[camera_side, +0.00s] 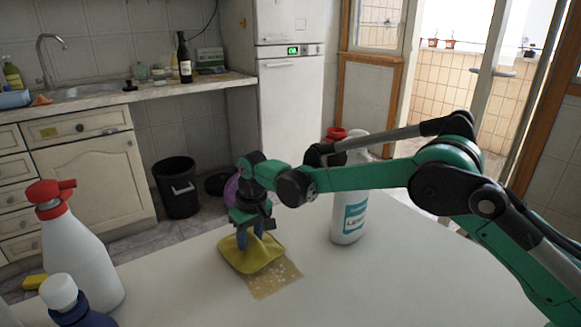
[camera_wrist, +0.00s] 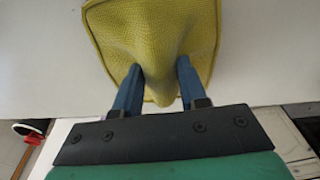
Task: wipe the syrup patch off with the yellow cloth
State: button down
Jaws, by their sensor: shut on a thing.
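The yellow cloth (camera_side: 240,258) lies on the white table, bunched up in the middle where my gripper (camera_side: 254,236) is shut on it. In the wrist view the cloth (camera_wrist: 150,30) spreads out beyond the fingers, and a fold of it is pinched between the blue fingertips of my gripper (camera_wrist: 160,82). The syrup patch (camera_side: 275,282) is a brownish, speckled area on the table. It shows at the near right side of the cloth, and the cloth hides part of it. The patch cannot be made out in the wrist view.
A white bottle with a teal label (camera_side: 348,215) stands right of the cloth, close to my arm. A white spray bottle with a red head (camera_side: 75,250) and a white-capped blue bottle (camera_side: 70,300) stand at the left. The table's near middle is clear.

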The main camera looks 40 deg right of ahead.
aim_at(261, 258)
jog(key=shift+f, duration=0.45)
jog(key=shift+s, duration=2.15)
jog(key=shift+s+f, duration=0.1)
jog(key=shift+s, duration=1.85)
notch_tip(261, 258, up, 7)
jog(key=shift+w, duration=0.1)
jog(key=shift+w+d+f, duration=0.1)
jog(key=shift+w+f, duration=0.8)
jog(key=shift+w, duration=0.25)
